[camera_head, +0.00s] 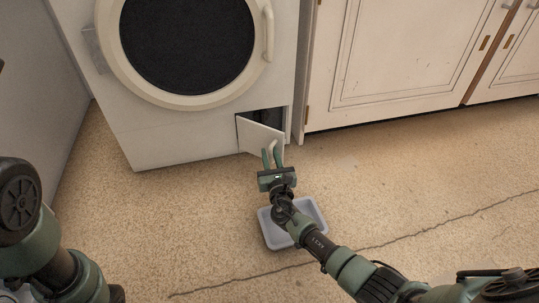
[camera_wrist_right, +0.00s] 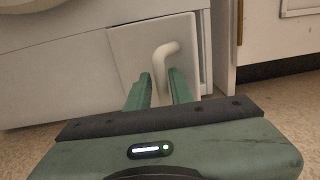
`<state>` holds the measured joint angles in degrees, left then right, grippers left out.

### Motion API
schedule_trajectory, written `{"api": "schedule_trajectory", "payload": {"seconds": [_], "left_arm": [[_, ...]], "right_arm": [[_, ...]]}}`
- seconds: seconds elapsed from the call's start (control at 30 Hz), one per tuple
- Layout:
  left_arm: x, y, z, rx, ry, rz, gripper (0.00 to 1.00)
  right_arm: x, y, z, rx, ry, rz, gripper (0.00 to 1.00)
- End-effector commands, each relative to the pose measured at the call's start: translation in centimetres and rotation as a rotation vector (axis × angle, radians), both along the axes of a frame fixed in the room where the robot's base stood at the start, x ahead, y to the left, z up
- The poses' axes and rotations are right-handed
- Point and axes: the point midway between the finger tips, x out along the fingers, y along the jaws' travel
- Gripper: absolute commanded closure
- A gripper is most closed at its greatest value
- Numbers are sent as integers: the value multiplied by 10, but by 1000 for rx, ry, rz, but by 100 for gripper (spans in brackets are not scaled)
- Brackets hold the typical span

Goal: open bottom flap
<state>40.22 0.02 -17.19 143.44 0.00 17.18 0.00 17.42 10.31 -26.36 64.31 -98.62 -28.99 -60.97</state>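The bottom flap (camera_head: 252,135) is a small white panel low on the right of the white washing machine (camera_head: 165,137). It stands swung partly open, with a dark gap (camera_head: 272,115) behind its upper right part. It also shows in the right wrist view (camera_wrist_right: 135,50), with its pale bent handle (camera_wrist_right: 168,50). My right gripper (camera_head: 271,156) is in front of the flap with its fingers apart. In the right wrist view the handle's lower end lies between the fingertips (camera_wrist_right: 160,76); I cannot tell whether they touch it. My left gripper is out of view.
A pale blue-grey tray (camera_head: 270,230) lies on the floor under my right forearm. White cupboards (camera_head: 400,55) stand right of the machine, and a grey wall (camera_head: 45,90) is at left. The speckled floor (camera_head: 170,210) is otherwise clear.

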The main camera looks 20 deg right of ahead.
Motion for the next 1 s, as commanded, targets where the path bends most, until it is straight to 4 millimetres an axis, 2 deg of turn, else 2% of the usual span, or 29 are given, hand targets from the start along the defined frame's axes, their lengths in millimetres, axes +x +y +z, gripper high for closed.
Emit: {"api": "schedule_trajectory", "payload": {"seconds": [0.4,0.57,0.8,0.83,0.9,1.0], "left_arm": [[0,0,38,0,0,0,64],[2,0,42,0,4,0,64],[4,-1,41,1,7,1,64],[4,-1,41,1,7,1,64],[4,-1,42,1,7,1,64],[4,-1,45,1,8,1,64]], "right_arm": [[-62,9,3,-2,2,4,78],[-74,11,1,-1,1,4,78],[-75,11,0,0,0,4,78],[-75,11,0,0,0,4,81],[-76,10,0,-9,1,4,100],[-87,4,-2,-84,8,9,100]]}}
